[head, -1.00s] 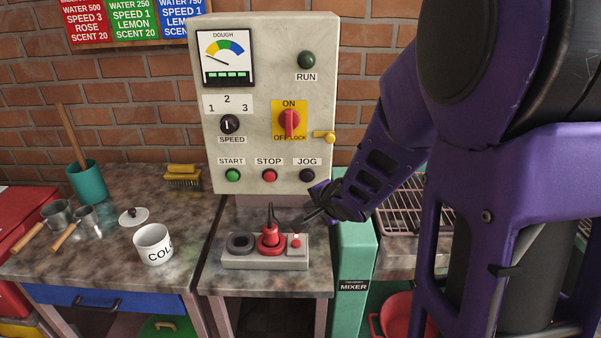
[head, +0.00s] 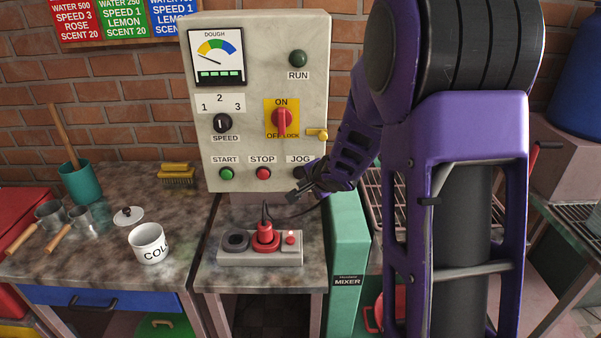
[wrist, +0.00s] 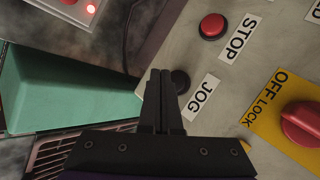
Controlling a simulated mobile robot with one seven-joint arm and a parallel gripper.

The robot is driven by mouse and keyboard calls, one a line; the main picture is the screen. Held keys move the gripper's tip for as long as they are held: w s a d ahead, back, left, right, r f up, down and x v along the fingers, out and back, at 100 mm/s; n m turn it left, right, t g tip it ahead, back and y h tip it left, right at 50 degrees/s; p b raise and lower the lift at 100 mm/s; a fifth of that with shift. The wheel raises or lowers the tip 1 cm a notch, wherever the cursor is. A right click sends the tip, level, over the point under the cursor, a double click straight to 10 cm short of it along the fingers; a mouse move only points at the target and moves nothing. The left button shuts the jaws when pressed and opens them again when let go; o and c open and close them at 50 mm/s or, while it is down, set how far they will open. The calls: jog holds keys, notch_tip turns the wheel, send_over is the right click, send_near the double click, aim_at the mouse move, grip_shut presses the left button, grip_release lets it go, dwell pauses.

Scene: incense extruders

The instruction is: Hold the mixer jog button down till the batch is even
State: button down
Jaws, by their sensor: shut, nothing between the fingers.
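The black JOG button (wrist: 181,80) shows in the wrist view, beside its label and partly hidden by my fingers. My gripper (wrist: 162,76) is shut and empty, its fingertips over or just in front of the button's edge; I cannot tell whether they touch it. In the head view my gripper (head: 292,197) is at the lower right of the control panel (head: 258,143), slightly below the JOG label (head: 299,159). The dough gauge (head: 216,57) has its needle toward the left, with a green bar below. The teal mixer housing (head: 345,255) stands below right.
The STOP button (wrist: 212,26) and the red ON/OFF switch (wrist: 302,124) are close to my gripper. A power strip (head: 258,258) with a red plug and cable sits on the counter below. A white cup (head: 148,243) stands on the left counter.

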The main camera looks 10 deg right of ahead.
jog(key=shift+w+d, duration=0.15)
jog(key=shift+w, duration=0.5)
jog(key=shift+w+r+p, duration=0.1)
jog(key=shift+p, duration=0.35)
dwell(1.2)
jog(key=shift+w+d+p, duration=0.1)
jog(key=shift+w+p, duration=0.2)
jog(key=shift+p, duration=0.05)
jog(key=shift+w+d+p, duration=0.1)
jog(key=shift+w+p, duration=0.35)
jog(key=shift+w, duration=0.05)
dwell(2.2)
jog(key=shift+s, duration=0.1)
dwell(1.7)
jog(key=shift+s+a, duration=0.2)
jog(key=shift+s, duration=0.6)
